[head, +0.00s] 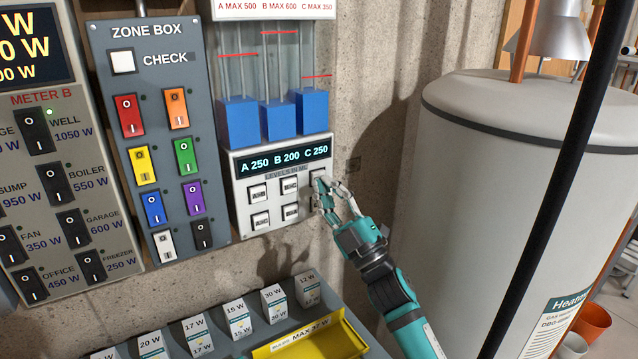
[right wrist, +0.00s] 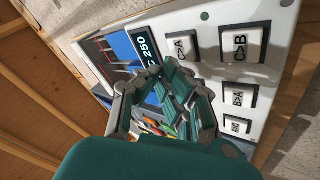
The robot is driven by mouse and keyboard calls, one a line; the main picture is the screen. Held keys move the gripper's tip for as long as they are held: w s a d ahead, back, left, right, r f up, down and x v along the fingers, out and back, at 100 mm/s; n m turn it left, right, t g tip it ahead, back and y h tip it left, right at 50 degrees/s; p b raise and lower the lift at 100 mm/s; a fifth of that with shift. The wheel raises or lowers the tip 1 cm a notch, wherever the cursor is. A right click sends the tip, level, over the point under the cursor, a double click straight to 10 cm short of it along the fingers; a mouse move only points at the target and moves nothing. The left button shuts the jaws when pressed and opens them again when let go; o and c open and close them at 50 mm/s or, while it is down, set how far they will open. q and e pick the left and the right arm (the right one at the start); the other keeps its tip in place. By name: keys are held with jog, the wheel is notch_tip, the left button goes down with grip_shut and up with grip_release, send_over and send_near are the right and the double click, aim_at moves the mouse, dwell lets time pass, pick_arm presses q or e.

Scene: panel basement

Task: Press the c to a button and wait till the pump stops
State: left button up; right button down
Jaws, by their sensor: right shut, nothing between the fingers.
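The C>A button (right wrist: 182,47) is a white key on the white pump panel (head: 243,203), in the row nearest the display in the right wrist view. In the head view the panel's upper right button (head: 317,175) is partly covered by my right gripper (head: 325,190). My right gripper is shut and empty, with its fingertips (right wrist: 166,88) close to the panel beside the C>A button; I cannot tell whether they touch it. The display (head: 284,159) reads A 250, B 200, C 250. Three blue liquid columns (head: 277,119) stand above it. My left gripper is out of view.
The C>B button (right wrist: 242,42) sits beside C>A. A zone box (head: 220,190) with coloured switches and a meter panel (head: 60,282) are to the left. A yellow tray (head: 318,347) and several labelled blocks are below. A large grey boiler (head: 480,200) stands right.

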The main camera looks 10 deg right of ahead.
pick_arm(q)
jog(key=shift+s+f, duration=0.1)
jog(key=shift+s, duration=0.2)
pick_arm(e)
jog(key=shift+w+a, duration=0.1)
jog(key=shift+w, duration=0.05)
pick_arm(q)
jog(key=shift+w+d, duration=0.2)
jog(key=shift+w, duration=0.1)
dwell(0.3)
pick_arm(e)
jog(key=shift+w, duration=0.15)
dwell(0.4)
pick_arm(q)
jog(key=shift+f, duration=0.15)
pick_arm(e)
jog(key=shift+w+a, duration=0.15)
jog(key=shift+w, duration=0.1)
